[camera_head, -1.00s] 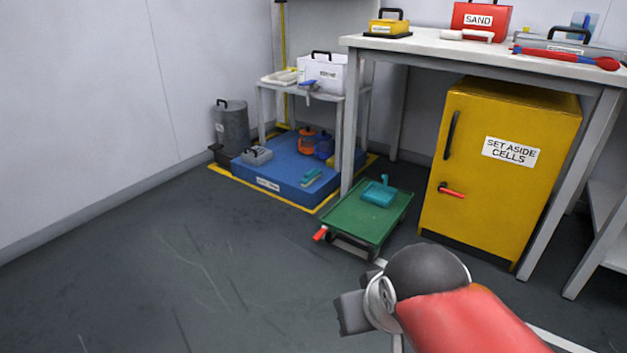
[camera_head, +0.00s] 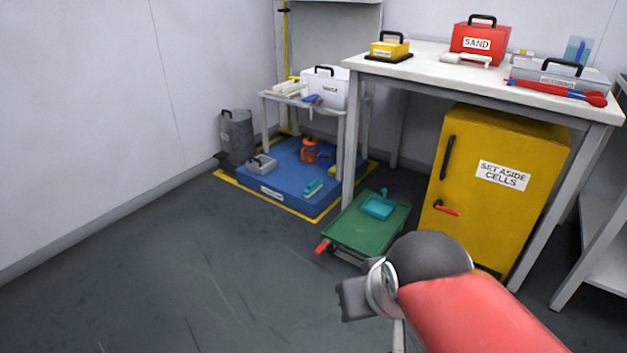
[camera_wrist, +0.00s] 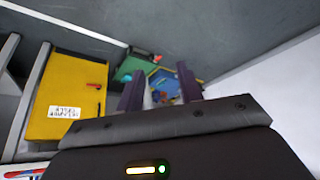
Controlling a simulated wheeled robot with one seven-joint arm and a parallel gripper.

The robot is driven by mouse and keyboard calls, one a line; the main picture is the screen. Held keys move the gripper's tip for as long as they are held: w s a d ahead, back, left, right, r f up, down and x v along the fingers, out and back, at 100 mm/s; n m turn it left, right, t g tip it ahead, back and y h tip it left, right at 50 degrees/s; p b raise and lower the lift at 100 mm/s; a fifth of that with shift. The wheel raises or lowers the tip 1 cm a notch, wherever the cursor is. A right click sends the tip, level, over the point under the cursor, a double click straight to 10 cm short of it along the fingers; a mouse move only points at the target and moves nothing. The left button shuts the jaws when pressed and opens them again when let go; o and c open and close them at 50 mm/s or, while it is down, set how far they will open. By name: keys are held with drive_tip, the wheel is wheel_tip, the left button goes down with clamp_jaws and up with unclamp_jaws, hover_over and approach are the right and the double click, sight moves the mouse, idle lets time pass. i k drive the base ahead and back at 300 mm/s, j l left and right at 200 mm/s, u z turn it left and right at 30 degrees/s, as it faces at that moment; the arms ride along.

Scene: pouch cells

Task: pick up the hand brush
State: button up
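A small teal object, which looks like the hand brush (camera_head: 313,188), lies on the front right of the blue platform (camera_head: 252,187). It is too small to make out its bristles. A teal dustpan (camera_head: 378,206) lies on the green cart (camera_head: 352,232) to its right. My gripper (camera_head: 352,300) is in the lower middle of the head view, well short of the brush and in front of the cart. In the wrist view its two fingers (camera_wrist: 160,90) are apart with nothing held between them. The platform shows small and distant beyond them.
A yellow cabinet (camera_head: 482,215) stands under the white bench (camera_head: 440,75) at right. A small white table (camera_head: 344,115) stands over the platform's back, carrying a white box (camera_head: 325,88). A dark bin (camera_head: 237,138) stands left. The left floor is clear.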

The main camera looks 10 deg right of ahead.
sight(316, 184)
drive_tip(key=i+j, duration=0.25)
drive_tip(key=i, duration=0.3)
drive_tip(key=i+j+z, duration=0.15)
drive_tip(key=i, duration=0.45)
drive_tip(key=i+j, duration=0.4)
drive_tip(key=i+j+z, duration=0.15)
drive_tip(key=i+j, duration=0.15)
drive_tip(key=i, duration=0.35)
drive_tip(key=i+j, duration=0.35)
drive_tip(key=i, duration=0.2)
drive_tip(key=z, duration=0.05)
